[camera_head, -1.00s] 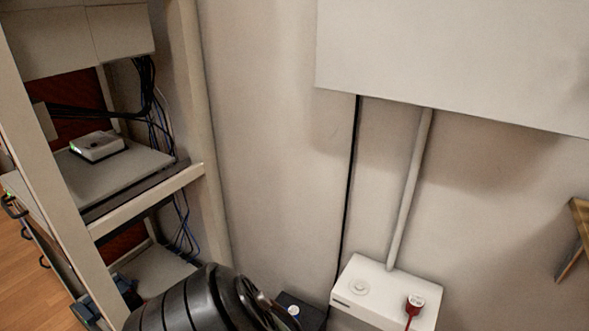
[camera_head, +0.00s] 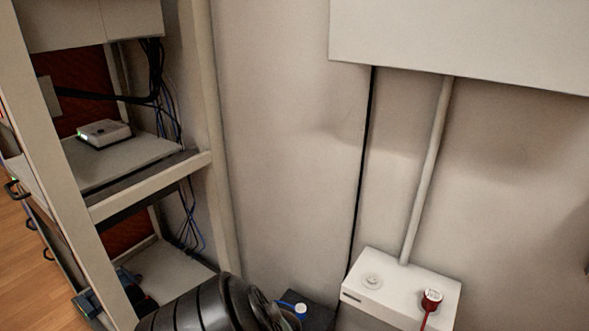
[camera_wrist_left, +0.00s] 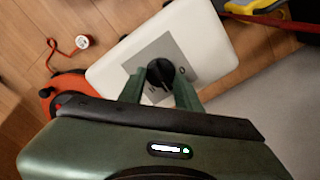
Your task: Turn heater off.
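In the left wrist view a white panel (camera_wrist_left: 215,52) with a grey square label carries a round black knob (camera_wrist_left: 160,73). I take the panel to be the heater's control face; its markings are partly covered. My left gripper (camera_wrist_left: 159,80) has its two green fingers on either side of the knob, spread apart. The right finger is very close to the knob; contact cannot be told. In the head view only a dark arm link of mine shows at the bottom, and the knob is not visible. My right gripper is in no view.
The head view shows a rack (camera_head: 150,188) with cables at left and a white wall box (camera_head: 395,285) at lower right, bearing a red-and-white item (camera_head: 432,297). In the wrist view, a red-corded item (camera_wrist_left: 82,42) lies on the wooden floor.

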